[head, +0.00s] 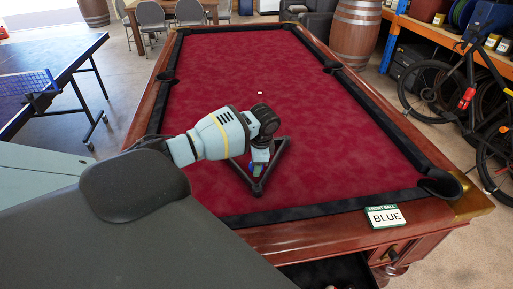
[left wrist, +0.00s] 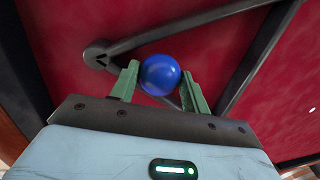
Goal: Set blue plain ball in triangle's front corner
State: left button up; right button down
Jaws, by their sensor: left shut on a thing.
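The blue plain ball (left wrist: 160,74) is held between the green fingertips of my left gripper (left wrist: 159,86). In the head view my left gripper (head: 258,168) points down over the front part of the black triangle (head: 278,157), which lies on the red cloth. The triangle's front corner (head: 257,190) is just nearer the camera than the gripper. In the left wrist view this corner (left wrist: 97,55) is left of the ball, and the ball overlaps one side bar. I cannot tell whether the ball touches the cloth. My right gripper is not in view.
The pool table (head: 300,235) has dark cushions and pockets. A sign (head: 384,216) on its front rail reads "FRONT BALL BLUE". A small white spot (head: 260,93) is on the cloth beyond the triangle. No other balls show on the cloth. A ping-pong table (head: 40,80) stands at left.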

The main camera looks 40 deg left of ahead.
pick_arm(q)
jog(key=shift+f+b, duration=0.3)
jog(key=shift+f, duration=0.85)
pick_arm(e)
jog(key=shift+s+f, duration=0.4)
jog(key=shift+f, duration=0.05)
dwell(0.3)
pick_arm(q)
jog(key=o, duration=1.1)
jog(key=shift+o, duration=0.2)
jog(key=shift+r, duration=0.2)
jog(key=r, duration=0.4)
jog(key=d+r+p, duration=0.1)
jog(key=r, duration=0.1)
jog(key=shift+r, duration=0.3)
jog(key=shift+s+d+r, duration=0.1)
jog(key=shift+d+r, duration=0.05)
jog(key=shift+r, duration=0.2)
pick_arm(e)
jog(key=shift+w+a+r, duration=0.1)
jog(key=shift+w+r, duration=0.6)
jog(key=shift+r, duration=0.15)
